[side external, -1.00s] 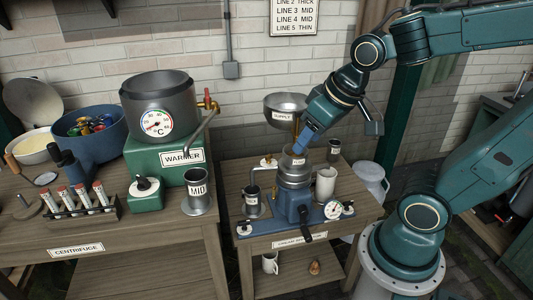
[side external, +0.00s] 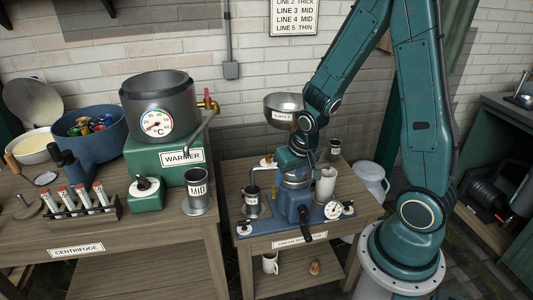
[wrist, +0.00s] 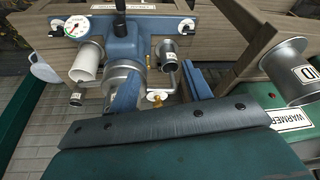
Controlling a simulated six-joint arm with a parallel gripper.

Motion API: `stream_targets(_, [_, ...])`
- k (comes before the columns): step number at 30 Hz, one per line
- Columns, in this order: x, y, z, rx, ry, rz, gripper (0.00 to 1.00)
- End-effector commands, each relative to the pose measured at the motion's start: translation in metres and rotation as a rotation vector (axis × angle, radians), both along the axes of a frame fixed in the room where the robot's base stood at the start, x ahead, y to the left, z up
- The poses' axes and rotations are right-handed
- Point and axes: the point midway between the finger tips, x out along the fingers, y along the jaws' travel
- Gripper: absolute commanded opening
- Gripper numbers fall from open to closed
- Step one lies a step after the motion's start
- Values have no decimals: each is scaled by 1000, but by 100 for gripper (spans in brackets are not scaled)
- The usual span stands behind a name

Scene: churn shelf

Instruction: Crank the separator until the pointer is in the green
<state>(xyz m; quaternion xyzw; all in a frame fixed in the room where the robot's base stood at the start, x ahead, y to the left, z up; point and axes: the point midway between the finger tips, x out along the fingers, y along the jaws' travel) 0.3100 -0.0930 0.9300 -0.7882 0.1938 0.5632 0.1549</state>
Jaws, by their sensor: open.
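The separator (side external: 291,197) is a blue machine with a metal bowl on the right-hand table. Its crank has a black handle (side external: 306,235) that hangs down at the front; the handle also shows at the top of the wrist view (wrist: 120,5). The round white dial (side external: 333,210) sits on the blue base to the right; it also shows in the wrist view (wrist: 76,27). Its pointer is too small to read surely. My gripper (wrist: 162,82) is open, its two blue fingers apart. In the side view it is low, at or behind the separator's bowl, apart from the crank handle.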

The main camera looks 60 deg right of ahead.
Motion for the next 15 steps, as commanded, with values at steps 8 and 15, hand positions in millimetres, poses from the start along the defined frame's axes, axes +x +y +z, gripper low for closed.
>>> stream_targets(8, [-10,-18,-62,12,41,-95,49])
stream_targets(15, [-26,-30,-112,22,67,-170,49])
